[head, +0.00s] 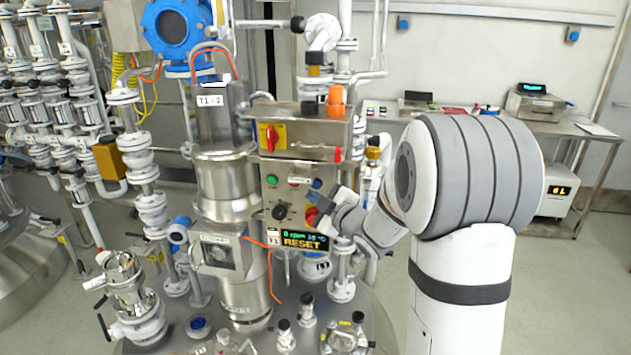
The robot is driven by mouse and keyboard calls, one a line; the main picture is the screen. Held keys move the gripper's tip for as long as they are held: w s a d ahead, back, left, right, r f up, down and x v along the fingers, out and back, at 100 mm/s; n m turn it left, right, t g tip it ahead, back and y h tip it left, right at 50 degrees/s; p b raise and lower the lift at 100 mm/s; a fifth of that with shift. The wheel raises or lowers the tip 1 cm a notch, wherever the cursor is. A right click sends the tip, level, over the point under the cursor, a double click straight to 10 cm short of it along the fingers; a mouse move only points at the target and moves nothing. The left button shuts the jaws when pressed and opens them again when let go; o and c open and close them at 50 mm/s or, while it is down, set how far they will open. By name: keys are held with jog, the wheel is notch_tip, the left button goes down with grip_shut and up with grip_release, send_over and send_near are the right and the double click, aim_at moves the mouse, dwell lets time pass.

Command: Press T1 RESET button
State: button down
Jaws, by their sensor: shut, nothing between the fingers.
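The T1 control box (290,205) is a steel panel on the reactor column. It carries a green button (271,180), a blue button (317,183), a black knob (280,212) and a red mushroom-shaped button (311,214). The button labels are too small to read, so I cannot tell which is marked RESET. A small display (302,239) below reads "0 rpm" and "RESET" in yellow. My gripper (314,199) is shut and empty, at the panel's right side, just below the blue button in the picture. I cannot tell whether it touches the panel.
A red-and-yellow rotary switch (271,137) and an orange beacon (336,97) sit above the panel. A column marked T1-2 (211,101) stands left of it. Pipes and valves crowd the left. A steel bench (545,128) stands behind right. Floor at far right is clear.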

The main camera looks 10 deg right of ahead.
aim_at(316, 184)
jog(key=shift+w+d, duration=0.25)
jog(key=shift+w, duration=0.25)
jog(key=shift+w+d, duration=0.2)
jog(key=shift+w, duration=0.3)
jog(key=shift+w, duration=0.15)
dwell(1.3)
jog(key=shift+w+d+b, duration=0.2)
jog(key=shift+w+b, duration=0.05)
jog(key=shift+b, duration=0.15)
jog(key=shift+w+d, duration=0.1)
jog(key=shift+w, duration=0.2)
dwell(0.5)
jog(key=shift+s+a+b, duration=0.3)
jog(key=shift+s+b, duration=0.35)
jog(key=shift+s, duration=0.05)
